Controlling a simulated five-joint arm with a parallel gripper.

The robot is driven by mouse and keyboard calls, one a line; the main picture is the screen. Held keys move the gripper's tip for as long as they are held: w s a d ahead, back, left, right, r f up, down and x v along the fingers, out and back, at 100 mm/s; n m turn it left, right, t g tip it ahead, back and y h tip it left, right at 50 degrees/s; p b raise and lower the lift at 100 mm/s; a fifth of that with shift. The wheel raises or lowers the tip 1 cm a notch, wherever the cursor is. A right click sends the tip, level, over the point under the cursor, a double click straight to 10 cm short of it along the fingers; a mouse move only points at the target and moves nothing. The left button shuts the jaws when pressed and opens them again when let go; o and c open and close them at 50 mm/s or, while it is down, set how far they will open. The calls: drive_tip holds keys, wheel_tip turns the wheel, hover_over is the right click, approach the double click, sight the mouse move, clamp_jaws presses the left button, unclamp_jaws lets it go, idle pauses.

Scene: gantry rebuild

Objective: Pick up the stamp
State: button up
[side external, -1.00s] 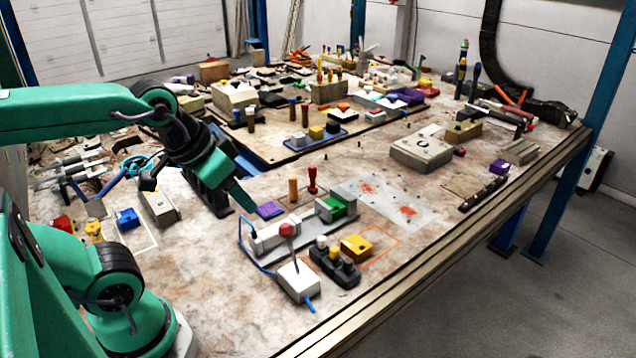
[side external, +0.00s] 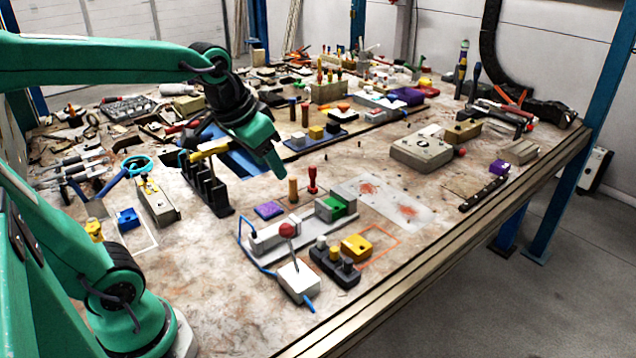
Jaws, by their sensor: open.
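My gripper (side external: 275,168) is open and empty, pointing down and to the right. It hangs above and to the left of the wooden handle, apart from both handles. One finger hides most of the other.
A grey fixture with a green block (side external: 338,207) and a red-knobbed joystick box (side external: 298,278) stand in front of the handles. A black rack (side external: 207,187) is to the left. The right front of the table is clear.

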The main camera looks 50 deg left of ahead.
drive_tip(key=w+a, duration=0.4)
drive_tip(key=w, duration=0.5)
drive_tip(key=n+g, duration=0.1)
drive_tip(key=g, duration=0.2)
hover_over(312, 179)
drive_tip(key=f, duration=1.7)
drive_tip(key=shift+s+d, duration=0.2)
drive_tip(key=shift+s, duration=0.2)
drive_tip(key=shift+w+a+f, duration=0.15)
drive_tip(key=shift+a+f, duration=0.1)
drive_tip(key=shift+f, duration=0.05)
drive_tip(key=shift+w+a+f, duration=0.1)
drive_tip(key=shift+w+f, duration=0.1)
drive_tip(key=shift+f, duration=1.1)
drive_tip(key=shift+w+a+f, duration=0.15)
drive_tip(key=shift+w+f, duration=0.05)
drive_tip(key=shift+f, duration=1.05)
drive_tip(key=shift+w+a+f, duration=0.1)
drive_tip(key=shift+w+f, duration=0.1)
drive_tip(key=shift+f, duration=1.1)
drive_tip(key=shift+c, duration=0.4)
clamp_jaws()
